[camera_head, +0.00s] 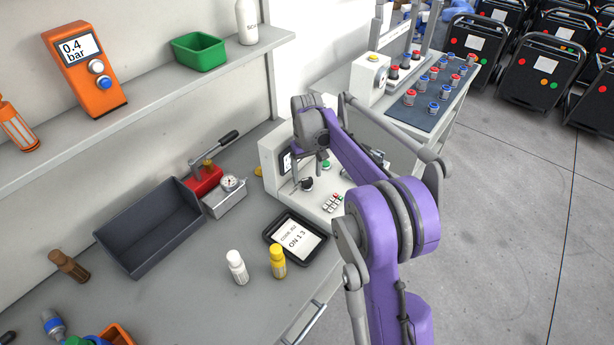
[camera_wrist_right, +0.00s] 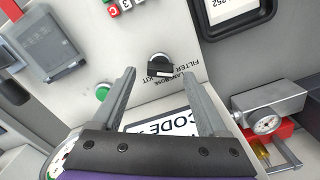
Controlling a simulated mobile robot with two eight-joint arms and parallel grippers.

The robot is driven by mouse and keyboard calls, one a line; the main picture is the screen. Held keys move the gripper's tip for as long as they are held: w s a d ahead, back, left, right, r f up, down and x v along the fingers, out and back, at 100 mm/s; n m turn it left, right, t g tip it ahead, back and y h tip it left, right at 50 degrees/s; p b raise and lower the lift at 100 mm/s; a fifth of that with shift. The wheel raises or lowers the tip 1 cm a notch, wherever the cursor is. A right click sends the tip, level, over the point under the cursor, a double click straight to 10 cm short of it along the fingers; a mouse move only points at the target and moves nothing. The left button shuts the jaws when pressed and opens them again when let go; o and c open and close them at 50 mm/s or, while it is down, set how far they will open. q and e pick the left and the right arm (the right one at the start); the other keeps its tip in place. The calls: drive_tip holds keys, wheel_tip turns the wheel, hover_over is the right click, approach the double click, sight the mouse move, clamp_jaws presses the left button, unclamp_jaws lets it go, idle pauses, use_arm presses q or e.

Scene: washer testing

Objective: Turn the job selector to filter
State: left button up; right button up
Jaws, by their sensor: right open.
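The job selector is a black round knob with a raised bar on the pale front of the tester box, seen in the head view (camera_head: 307,184) and the wrist view (camera_wrist_right: 160,66). Printed words beside it in the wrist view include FILTER and KIT, upside down; which word the knob points at I cannot tell. My right gripper (camera_wrist_right: 158,77) is open, its two fingertips to either side of the knob in the picture. Its fingers seem short of the knob, with no clear contact. In the head view the right gripper (camera_head: 318,162) hangs just above the panel. My left gripper is out of view.
A green button (camera_wrist_right: 102,92) and red and white number blocks (camera_wrist_right: 124,5) sit near the knob. A black tablet (camera_head: 296,240), a grey tray (camera_head: 150,226), a gauge block (camera_head: 226,198) and white (camera_head: 237,267) and yellow (camera_head: 278,262) bottles stand on the bench.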

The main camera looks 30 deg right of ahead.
sight(306, 180)
wheel_tip(306, 180, up, 9)
idle(0.3)
idle(0.4)
drive_tip(key=s+a+t, duration=0.3)
drive_tip(key=s+a, duration=0.7)
drive_tip(key=s, duration=0.4)
drive_tip(key=s+a+f+t, duration=0.1)
drive_tip(key=s+a+f, duration=0.1)
drive_tip(key=s+f, duration=0.2)
drive_tip(key=s+a+f+n+t, duration=0.1)
drive_tip(key=s+a+f, duration=0.2)
drive_tip(key=s, duration=0.7)
drive_tip(key=shift+s+f+t, duration=0.3)
drive_tip(key=shift+s+f, duration=0.05)
drive_tip(key=shift+f, duration=0.15)
